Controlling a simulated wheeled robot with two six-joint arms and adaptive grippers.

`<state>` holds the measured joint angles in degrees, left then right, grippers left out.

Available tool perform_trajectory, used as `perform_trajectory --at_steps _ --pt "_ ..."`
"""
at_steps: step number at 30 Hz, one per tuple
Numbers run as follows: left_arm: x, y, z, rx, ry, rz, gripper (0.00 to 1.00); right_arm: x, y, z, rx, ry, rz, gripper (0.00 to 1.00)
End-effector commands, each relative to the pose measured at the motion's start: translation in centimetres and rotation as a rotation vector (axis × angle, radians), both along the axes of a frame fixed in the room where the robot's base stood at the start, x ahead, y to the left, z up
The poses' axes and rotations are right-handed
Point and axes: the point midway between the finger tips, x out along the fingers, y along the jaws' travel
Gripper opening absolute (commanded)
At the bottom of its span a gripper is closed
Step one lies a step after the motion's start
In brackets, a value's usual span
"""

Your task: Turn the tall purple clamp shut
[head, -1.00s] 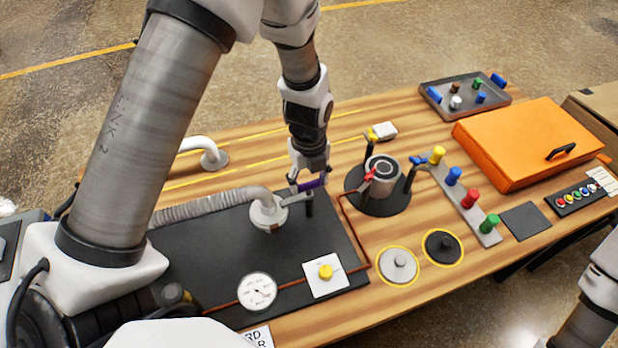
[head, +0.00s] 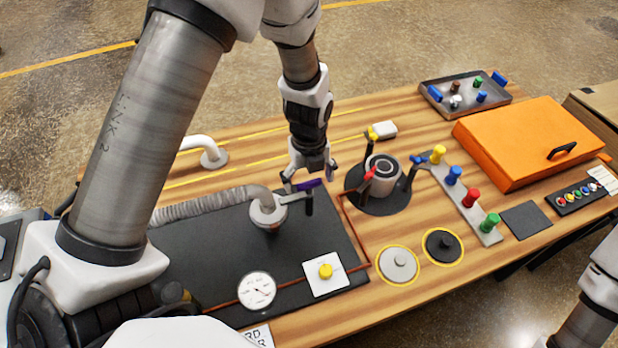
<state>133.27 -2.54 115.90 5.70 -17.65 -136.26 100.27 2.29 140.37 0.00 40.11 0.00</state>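The purple clamp handle (head: 309,184) shows as a short purple bar above a dark upright post, beside the white pipe flange (head: 267,213) on the black plate. A grey lever (head: 294,198) reaches from the flange towards that post. My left gripper (head: 310,179) points down from above, its fingers spread to either side of the purple handle. It looks open, and I cannot tell whether a finger touches the handle. Part of my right arm shows at the lower right edge, but its gripper is out of view.
A round chamber (head: 380,178) with red, yellow and blue clamps stands to the right. A peg rack (head: 464,206), an orange case (head: 525,143) and a grey tray (head: 465,93) lie beyond. A gauge (head: 256,291) and yellow knob (head: 325,271) sit in front.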

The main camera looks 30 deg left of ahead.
Motion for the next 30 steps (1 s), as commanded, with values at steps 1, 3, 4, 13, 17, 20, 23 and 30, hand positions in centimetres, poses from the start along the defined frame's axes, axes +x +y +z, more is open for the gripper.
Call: perform_trajectory --at_steps 1,3,4,13,17,20,23,30 --pt "0.0 0.0 0.0 0.000 -0.001 0.000 0.88 0.0 0.0 0.0 0.000 0.000 0.000 0.00" --pt "0.1 0.0 0.2 -0.001 -0.002 0.001 0.88 0.0 0.0 0.0 0.000 0.000 0.000 0.00" --pt "0.1 0.0 0.3 0.000 -0.003 0.001 0.88 0.0 0.0 0.0 0.000 0.000 0.000 0.00" --pt "0.2 0.0 6.3 0.000 -0.008 0.000 0.88 0.0 0.0 0.0 0.000 0.000 0.000 0.00" --pt "0.2 0.0 9.5 0.000 -0.006 0.000 0.88 0.0 0.0 0.0 0.000 0.000 0.000 0.00" --pt "0.2 0.0 11.1 0.000 -0.003 0.000 0.88 0.0 0.0 0.0 0.000 0.000 0.000 0.00" --pt "0.1 0.0 11.9 0.000 0.000 0.000 0.88 0.0 0.0 0.0 0.000 0.000 0.000 0.00" --pt "0.1 0.0 12.0 0.000 0.001 0.000 0.88 0.0 0.0 0.0 0.000 0.000 0.000 0.00"
